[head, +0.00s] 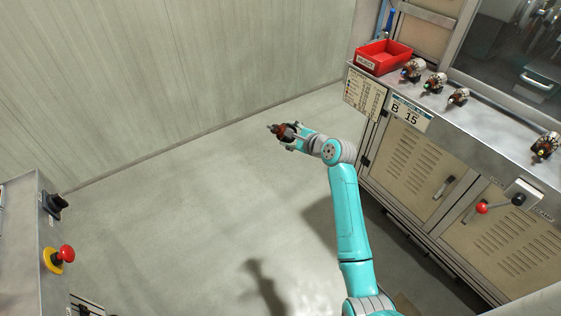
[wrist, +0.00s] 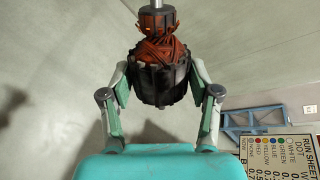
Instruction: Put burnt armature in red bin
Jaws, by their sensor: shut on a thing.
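My gripper (head: 294,137) is shut on an armature and holds it in the air over open floor, left of the cabinet. In the wrist view the held armature (wrist: 158,72) has a dark, blackened core with reddish-brown windings and a copper-coloured end. My gripper's fingers (wrist: 160,95) press on both sides of the core. The red bin (head: 383,57) sits on the far left end of the cabinet top, to the upper right of my gripper and apart from it. It has a white label on its front, and the part of its inside that shows looks empty.
Several other armatures (head: 435,82) stand along the metal cabinet top (head: 470,108). A run sheet (head: 364,94) and a "B 15" sign hang on its front edge. A lever with a red knob (head: 481,207) sticks out. A console with a red button (head: 67,253) is at left.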

